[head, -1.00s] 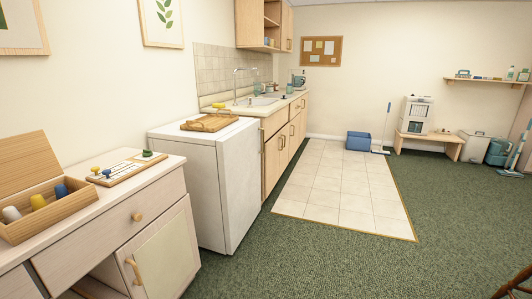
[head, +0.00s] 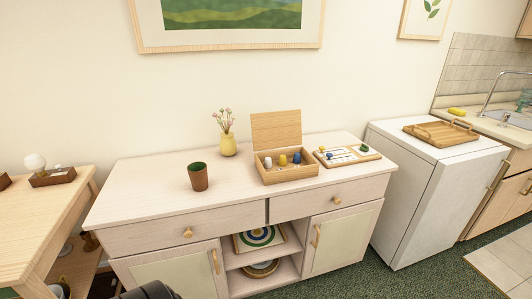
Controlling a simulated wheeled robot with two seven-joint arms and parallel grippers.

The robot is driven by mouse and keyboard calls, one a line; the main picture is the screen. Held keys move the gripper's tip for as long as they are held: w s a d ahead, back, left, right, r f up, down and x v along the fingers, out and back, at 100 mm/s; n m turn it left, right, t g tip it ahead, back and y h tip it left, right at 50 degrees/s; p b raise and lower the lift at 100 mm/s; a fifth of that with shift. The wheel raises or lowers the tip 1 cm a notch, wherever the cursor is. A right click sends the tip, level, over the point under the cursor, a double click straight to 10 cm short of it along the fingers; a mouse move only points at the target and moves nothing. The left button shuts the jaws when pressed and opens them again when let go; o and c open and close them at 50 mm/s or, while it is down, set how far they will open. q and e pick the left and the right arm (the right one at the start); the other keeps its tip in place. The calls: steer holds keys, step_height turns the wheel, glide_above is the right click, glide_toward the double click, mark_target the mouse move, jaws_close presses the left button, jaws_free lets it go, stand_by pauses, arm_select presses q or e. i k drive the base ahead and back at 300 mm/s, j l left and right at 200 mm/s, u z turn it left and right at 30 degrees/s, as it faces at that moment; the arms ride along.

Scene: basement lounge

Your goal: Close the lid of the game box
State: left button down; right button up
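The wooden game box (head: 288,175) stands on the pale sideboard, right of its middle. Its lid (head: 277,131) is raised and stands upright at the back of the box. White, yellow and blue pieces show inside the box. Neither of my grippers can be seen in the head view.
The sideboard top (head: 150,190) is clear at the left. A brown pot (head: 198,178) and a yellow vase with flowers (head: 228,144) stand left of the box. A game board with pieces (head: 346,155) lies close at its right. A white appliance (head: 430,171) stands beyond.

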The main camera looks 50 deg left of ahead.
mark_target(277, 129)
steer(key=u, duration=1.35)
steer(key=i+l, duration=0.45)
steer(key=l, duration=0.15)
